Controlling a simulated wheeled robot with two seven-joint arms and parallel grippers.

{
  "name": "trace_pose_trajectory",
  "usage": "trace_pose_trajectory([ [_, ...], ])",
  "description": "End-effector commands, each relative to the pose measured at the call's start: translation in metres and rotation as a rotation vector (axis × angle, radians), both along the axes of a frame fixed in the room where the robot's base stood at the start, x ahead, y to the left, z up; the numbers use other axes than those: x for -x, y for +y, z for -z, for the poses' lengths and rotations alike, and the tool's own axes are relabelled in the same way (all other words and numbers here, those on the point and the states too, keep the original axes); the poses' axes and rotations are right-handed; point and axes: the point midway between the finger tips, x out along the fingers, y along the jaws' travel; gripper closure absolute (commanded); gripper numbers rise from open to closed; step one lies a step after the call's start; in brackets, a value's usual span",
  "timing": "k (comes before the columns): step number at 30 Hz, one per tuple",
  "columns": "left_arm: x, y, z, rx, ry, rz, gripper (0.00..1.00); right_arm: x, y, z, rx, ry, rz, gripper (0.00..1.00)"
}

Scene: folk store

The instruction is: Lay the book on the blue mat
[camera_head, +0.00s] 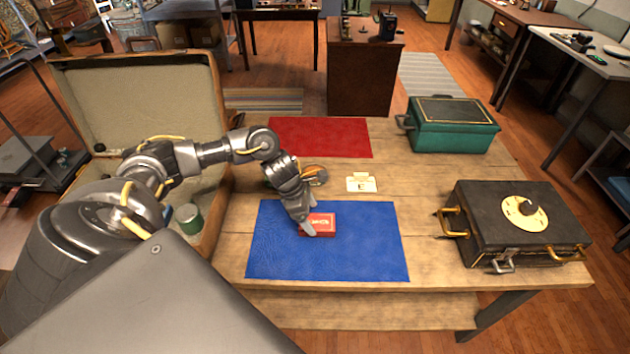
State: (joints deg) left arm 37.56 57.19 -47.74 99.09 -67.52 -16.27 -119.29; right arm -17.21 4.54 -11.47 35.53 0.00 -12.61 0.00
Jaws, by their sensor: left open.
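A small red book (322,225) with pale lettering lies on the blue mat (360,258), near the mat's upper middle. My left gripper (307,229) reaches down from the upper left to the book's left end. Its fingers are open, and a fingertip overlaps the book's left edge in the picture. I cannot tell whether it touches the book. The gripper hides part of the mat's upper left and the book's left end. My right gripper is not in view.
A red mat (335,137) lies at the back of the wooden table. A small cream card (361,182) lies behind the blue mat. A green box (452,125) and a black case (515,228) stand on the right. An open suitcase (140,92) stands at the left.

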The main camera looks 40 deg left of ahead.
Motion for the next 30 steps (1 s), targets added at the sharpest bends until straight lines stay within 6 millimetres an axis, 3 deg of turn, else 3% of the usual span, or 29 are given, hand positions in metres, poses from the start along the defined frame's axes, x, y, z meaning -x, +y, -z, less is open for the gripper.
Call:
trace_pose_trajectory([
  [6,0.01,0.015,-0.043,-0.002,-0.006,0.001,0.17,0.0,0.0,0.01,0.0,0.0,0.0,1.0],
  [12,0.016,0.023,-0.069,0.0,-0.003,0.001,0.17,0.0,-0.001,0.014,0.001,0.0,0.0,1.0],
  [30,0.019,0.025,-0.078,0.001,-0.001,0.0,0.17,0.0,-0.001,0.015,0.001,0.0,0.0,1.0],
])
